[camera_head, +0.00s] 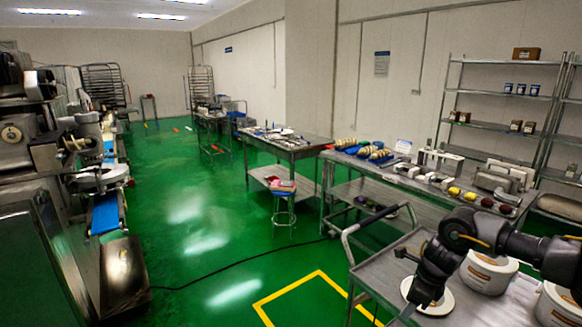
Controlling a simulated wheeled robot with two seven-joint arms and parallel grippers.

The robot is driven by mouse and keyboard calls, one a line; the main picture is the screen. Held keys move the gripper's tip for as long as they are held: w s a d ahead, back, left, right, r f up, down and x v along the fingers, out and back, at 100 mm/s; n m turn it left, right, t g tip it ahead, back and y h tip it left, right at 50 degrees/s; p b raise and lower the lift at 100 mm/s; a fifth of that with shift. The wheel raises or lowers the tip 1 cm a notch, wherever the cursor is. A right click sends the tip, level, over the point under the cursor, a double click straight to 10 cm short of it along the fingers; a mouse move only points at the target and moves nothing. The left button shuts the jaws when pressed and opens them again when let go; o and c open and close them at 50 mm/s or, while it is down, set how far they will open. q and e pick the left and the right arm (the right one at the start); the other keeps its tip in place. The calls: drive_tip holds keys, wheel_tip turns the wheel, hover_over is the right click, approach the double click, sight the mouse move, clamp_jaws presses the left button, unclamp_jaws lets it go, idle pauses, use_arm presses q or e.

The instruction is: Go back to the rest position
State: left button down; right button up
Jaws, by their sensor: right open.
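My right arm comes in from the right edge and bends down over a metal cart (383,270). My right gripper (424,300) points down at a flat, round white piece (446,302) on the cart. The gripper is open and covers part of that piece. I cannot tell whether they touch. A white tub (490,274) with an orange-marked label stands behind and right of the gripper, partly behind my arm. Another white tub (556,308) is cut off at the lower right. My left gripper is not in view.
The cart's handle (350,232) rises at its left. A metal table (425,182) with coloured items and trays stands behind it, shelves (495,125) beyond. Machines with a blue belt (105,213) line the left. The green floor between is open, with a black cable (215,268).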

drive_tip(key=s+a+f+m+t+y, duration=0.1)
drive_tip(key=s+a+f+m+y, duration=0.3)
drive_tip(key=a, duration=0.8)
drive_tip(key=s+a+f+m+t, duration=0.1)
drive_tip(key=s+a+f, duration=0.2)
drive_tip(key=a+f, duration=0.55)
drive_tip(key=s+a+r+m+t+y, duration=0.1)
drive_tip(key=s+a+r+m+t, duration=0.15)
drive_tip(key=a+m, duration=0.35)
drive_tip(key=s+a+r+m+t+y, duration=0.15)
drive_tip(key=s+a+m, duration=0.25)
drive_tip(key=m, duration=0.4)
drive_tip(key=s+d+f+m+g+h, duration=0.2)
drive_tip(key=s+d+f+m+h, duration=0.15)
drive_tip(key=s+d+m, duration=0.85)
drive_tip(key=s+d+f+m+g+h, duration=0.2)
drive_tip(key=s+d+m+h, duration=0.3)
drive_tip(key=s+d+m, duration=0.75)
wheel_tip(320, 180, down, 34)
drive_tip(key=m+g+b, duration=0.1)
drive_tip(key=g+b, duration=0.1)
drive_tip(key=b, duration=0.4)
drive_tip(key=s+d+f+b, duration=0.2)
drive_tip(key=s+f+b, duration=0.2)
drive_tip(key=s+f, duration=1.2)
drive_tip(key=shift+d+f+g, duration=0.2)
drive_tip(key=shift+f+g, duration=0.2)
drive_tip(key=shift+f, duration=0.55)
